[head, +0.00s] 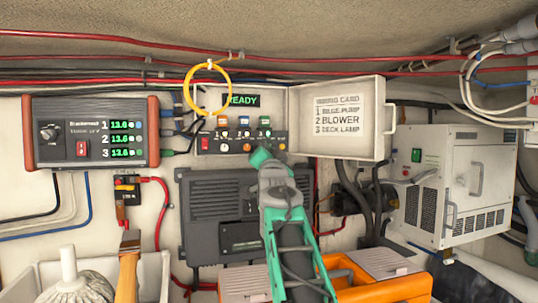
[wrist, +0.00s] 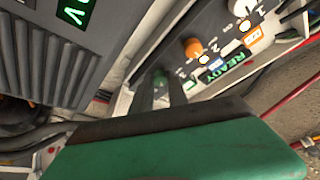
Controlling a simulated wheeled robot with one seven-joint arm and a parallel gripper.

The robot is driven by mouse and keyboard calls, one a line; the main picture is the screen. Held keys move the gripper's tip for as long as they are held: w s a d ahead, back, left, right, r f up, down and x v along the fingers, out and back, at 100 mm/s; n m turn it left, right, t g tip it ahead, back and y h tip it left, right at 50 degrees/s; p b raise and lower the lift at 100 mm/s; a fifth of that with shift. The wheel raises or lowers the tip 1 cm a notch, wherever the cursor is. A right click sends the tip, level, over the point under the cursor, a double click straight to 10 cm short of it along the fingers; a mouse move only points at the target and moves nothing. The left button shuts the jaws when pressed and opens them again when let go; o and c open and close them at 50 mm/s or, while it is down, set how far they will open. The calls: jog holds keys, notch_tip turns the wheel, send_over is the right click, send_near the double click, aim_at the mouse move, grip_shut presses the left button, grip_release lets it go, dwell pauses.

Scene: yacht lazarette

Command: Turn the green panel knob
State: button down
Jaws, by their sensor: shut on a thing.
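The green knob (wrist: 160,77) is the third in a row on the small dark panel (head: 233,134), under the green label at its right end. In the wrist view it sits between the two fingertips of my gripper (wrist: 161,84), which is shut on it. In the head view my gripper (head: 261,156) reaches up to the panel's lower right and hides the green knob. An orange knob (wrist: 194,47) and a white knob (wrist: 240,8) stand beside it, clear of the fingers. The panel's display (head: 243,100) reads READY in green.
An open lid (head: 343,122) with a card listing bilge pump, blower and deck lamp stands right of the panel. A yellow cable loop (head: 207,88) hangs above. A meter box (head: 92,132) is at left, a white unit (head: 456,182) at right. An orange toolbox (head: 385,281) is below.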

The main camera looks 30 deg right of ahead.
jog(key=shift+m+g+h, duration=0.3)
jog(key=shift+m, duration=0.4)
jog(key=c, duration=1.3)
grip_release()
jog(key=shift+s+a, duration=0.1)
jog(key=b+v, duration=0.4)
jog(key=v, duration=0.3)
jog(key=shift+s+a, duration=0.15)
jog(key=shift+s, duration=0.15)
